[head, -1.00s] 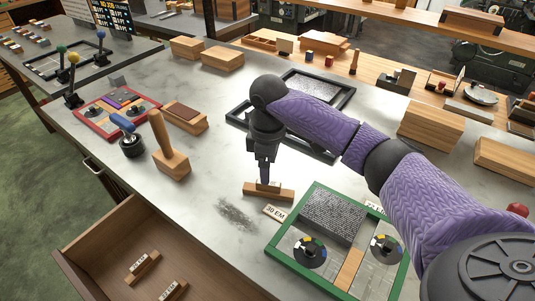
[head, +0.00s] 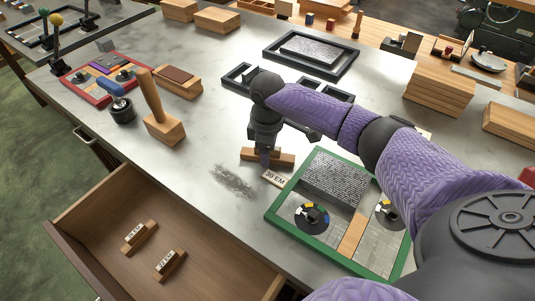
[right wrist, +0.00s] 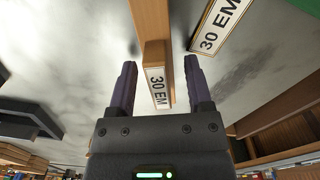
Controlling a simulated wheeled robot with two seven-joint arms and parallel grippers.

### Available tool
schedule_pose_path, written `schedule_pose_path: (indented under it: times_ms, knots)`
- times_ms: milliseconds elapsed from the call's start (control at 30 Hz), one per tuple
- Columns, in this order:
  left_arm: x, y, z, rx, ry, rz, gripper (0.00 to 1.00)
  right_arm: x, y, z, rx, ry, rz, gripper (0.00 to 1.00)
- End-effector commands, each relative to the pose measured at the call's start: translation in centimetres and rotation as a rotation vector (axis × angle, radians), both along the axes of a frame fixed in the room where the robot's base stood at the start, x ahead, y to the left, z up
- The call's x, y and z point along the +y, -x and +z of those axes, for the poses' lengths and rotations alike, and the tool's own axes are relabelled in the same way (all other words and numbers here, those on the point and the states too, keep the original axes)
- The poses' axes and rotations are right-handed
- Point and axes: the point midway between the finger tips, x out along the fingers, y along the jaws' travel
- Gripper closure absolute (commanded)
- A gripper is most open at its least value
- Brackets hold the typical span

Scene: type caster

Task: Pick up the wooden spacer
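In the right wrist view my right gripper (right wrist: 160,85) is open, with a finger on each side of the spacer and visible gaps. My left gripper is not in view.
A green-framed tray (head: 275,213) stands close in front and to the right. An open drawer (head: 100,215) holds two labelled wooden spacers (head: 170,264). A wooden mallet (head: 160,110) stands left, and dark frames (head: 318,72) lie behind. Worktop left of the spacer is clear.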

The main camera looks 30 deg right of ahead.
Motion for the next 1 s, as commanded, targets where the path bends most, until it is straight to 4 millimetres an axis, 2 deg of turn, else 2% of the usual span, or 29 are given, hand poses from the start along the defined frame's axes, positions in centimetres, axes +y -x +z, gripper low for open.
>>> schedule_pose_path:
  times_ms: [33,200,300,567,667,833,1000]
  knots:
    - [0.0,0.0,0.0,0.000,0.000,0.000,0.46,0.0,0.0,0.0,0.000,0.000,0.000,0.47]
    - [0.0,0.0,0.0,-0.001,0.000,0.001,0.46,0.0,0.0,0.0,0.000,0.000,0.000,0.83]
    - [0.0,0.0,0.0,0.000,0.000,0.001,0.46,0.0,0.0,0.0,0.000,0.000,0.000,1.00]
    - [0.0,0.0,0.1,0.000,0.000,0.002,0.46,0.0,0.0,0.3,0.000,0.000,0.000,1.00]
    - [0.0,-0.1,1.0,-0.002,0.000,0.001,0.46,0.0,-0.1,2.4,-0.004,0.000,0.000,1.00]
    - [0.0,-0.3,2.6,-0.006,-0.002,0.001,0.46,0.0,-0.1,7.1,-0.006,-0.001,0.000,1.00]
    - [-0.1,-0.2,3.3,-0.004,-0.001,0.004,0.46,0.2,-0.1,9.8,-0.001,-0.001,0.002,1.00]
